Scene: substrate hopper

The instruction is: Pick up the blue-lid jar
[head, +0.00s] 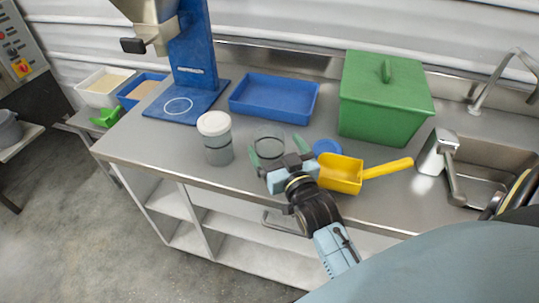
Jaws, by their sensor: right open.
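A round blue lid (327,147) shows on the steel counter, just behind the yellow scoop (342,174). The scoop hides its near side, so I cannot tell whether a jar body is under it. My right gripper (278,150) is open, just left of the blue lid, with its fingers pointing toward the back. A clear, lidless-looking jar (269,133) stands at or between those fingers; I cannot tell whether they touch it. A white-lid jar (214,124) with grey contents stands upright to the left. My left gripper is not in view.
A blue tray (274,115) and a green lidded bin (382,112) stand behind. A blue hopper stand (199,60) is at back left. The sink (485,175) and tap (447,165) are at right. The scoop's handle reaches right across the counter.

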